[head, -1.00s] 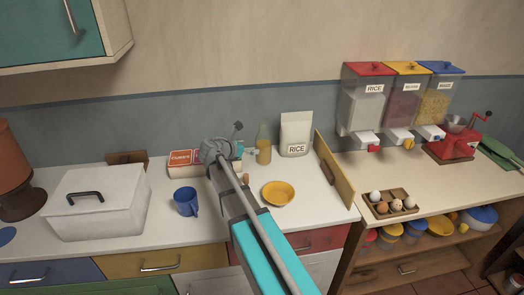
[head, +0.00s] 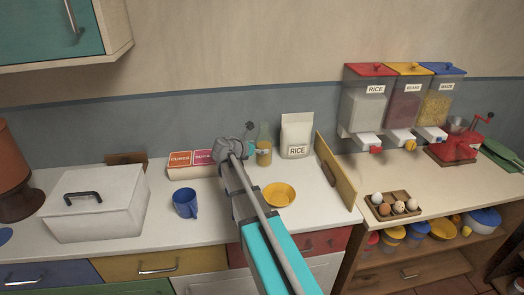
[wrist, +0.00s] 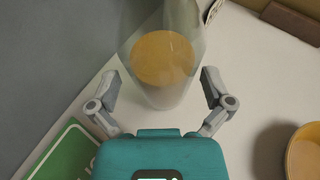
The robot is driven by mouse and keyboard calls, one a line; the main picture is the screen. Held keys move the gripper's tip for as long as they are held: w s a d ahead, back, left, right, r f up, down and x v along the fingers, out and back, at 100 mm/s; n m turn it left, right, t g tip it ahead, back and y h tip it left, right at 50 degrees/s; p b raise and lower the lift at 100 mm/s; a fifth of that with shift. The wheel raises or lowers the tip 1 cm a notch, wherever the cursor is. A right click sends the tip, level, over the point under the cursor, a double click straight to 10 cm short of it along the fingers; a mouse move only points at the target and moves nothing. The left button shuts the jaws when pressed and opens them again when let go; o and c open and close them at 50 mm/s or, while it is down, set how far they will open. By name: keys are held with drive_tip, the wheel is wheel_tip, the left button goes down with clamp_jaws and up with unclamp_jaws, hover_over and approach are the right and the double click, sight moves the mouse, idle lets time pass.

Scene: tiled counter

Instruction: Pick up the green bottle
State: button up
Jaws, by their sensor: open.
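The green bottle (head: 264,148) is a pale greenish see-through bottle with orange-yellow contents. It stands upright on the white counter near the back wall, left of the rice bag. In the wrist view the bottle (wrist: 160,62) is just ahead, centred between the fingers. My gripper (wrist: 159,77) is open, with one finger on each side of the bottle's lower part and no clear contact. In the head view my gripper (head: 254,139) is at the bottle's left side, partly overlapping it.
A rice bag (head: 297,135) stands right of the bottle. A yellow bowl (head: 279,194) sits in front, near my arm. Spice boxes (head: 180,160) lie left of my gripper. A blue mug (head: 185,203) and a white bin (head: 95,203) are farther left. A wooden board (head: 335,172) leans at right.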

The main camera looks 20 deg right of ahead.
sight(264, 139)
drive_tip(key=shift+b+x, duration=0.4)
drive_tip(key=shift+x, duration=1.05)
drive_tip(key=c, duration=1)
drive_tip(key=shift+o, duration=0.2)
drive_tip(key=shift+r, duration=0.15)
wheel_tip(264, 139, up, 3)
drive_tip(key=p, duration=0.3)
drive_tip(key=shift+r, duration=0.1)
drive_tip(key=s+a+r+p, duration=0.1)
drive_tip(key=s+r+p, duration=0.8)
drive_tip(key=s, duration=0.5)
drive_tip(key=shift+r+p, duration=0.3)
drive_tip(key=shift+p, duration=0.25)
drive_tip(key=shift+a, duration=0.1)
